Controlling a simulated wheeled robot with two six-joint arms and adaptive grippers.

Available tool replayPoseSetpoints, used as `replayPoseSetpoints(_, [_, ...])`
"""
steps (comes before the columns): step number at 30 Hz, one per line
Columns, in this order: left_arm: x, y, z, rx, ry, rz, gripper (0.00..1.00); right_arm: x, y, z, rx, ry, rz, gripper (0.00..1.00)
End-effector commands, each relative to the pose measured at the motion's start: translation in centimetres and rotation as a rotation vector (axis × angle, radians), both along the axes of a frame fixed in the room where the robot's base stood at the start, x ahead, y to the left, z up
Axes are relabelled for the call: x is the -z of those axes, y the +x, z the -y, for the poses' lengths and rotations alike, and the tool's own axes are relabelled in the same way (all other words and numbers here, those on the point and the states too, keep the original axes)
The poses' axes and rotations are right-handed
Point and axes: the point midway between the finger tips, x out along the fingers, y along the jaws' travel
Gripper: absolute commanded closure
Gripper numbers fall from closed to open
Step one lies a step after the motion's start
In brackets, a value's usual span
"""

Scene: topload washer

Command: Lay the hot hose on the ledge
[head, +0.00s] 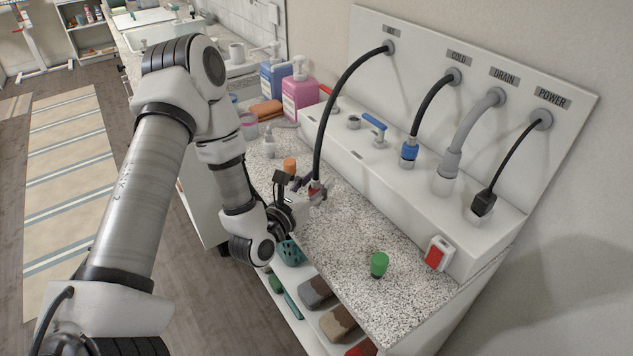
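The hot hose (331,104) is the leftmost black hose on the back panel. The white ledge (400,190) runs along the foot of the panel, behind and to the right of the gripper. My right gripper is out of view.
A blue-collared cold hose (432,103), a grey drain hose (471,137) and a black power cord (511,157) come down to the ledge. A blue-handled tap (375,127) stands on it. A green cap (379,264) and an orange cap (290,165) stand on the counter (345,240).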

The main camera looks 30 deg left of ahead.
Motion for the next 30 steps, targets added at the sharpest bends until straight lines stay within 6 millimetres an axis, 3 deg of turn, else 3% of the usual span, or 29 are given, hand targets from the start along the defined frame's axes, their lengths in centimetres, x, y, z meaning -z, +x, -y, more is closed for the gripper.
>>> replayPoseSetpoints(8, [-0.7,0.0,0.0,0.000,0.000,0.000,0.57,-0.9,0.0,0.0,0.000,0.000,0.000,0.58])
replayPoseSetpoints(11, [-0.1,-1.6,-0.1,-0.003,-0.004,-0.003,0.57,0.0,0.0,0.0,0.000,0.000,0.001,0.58])
replayPoseSetpoints(17, [-0.1,-7.1,-0.2,-0.006,-0.010,-0.004,0.57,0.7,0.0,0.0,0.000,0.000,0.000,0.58])
replayPoseSetpoints(19, [-1.2,-8.4,0.0,0.000,0.001,-0.009,0.57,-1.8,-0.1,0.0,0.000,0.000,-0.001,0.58])
replayPoseSetpoints(22, [-1.2,-10.0,0.0,-0.001,-0.001,-0.008,0.57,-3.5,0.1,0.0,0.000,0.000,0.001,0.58])
replayPoseSetpoints(30, [-0.4,-12.0,-0.1,0.003,-0.001,-0.001,0.57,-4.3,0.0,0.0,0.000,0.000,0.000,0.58])
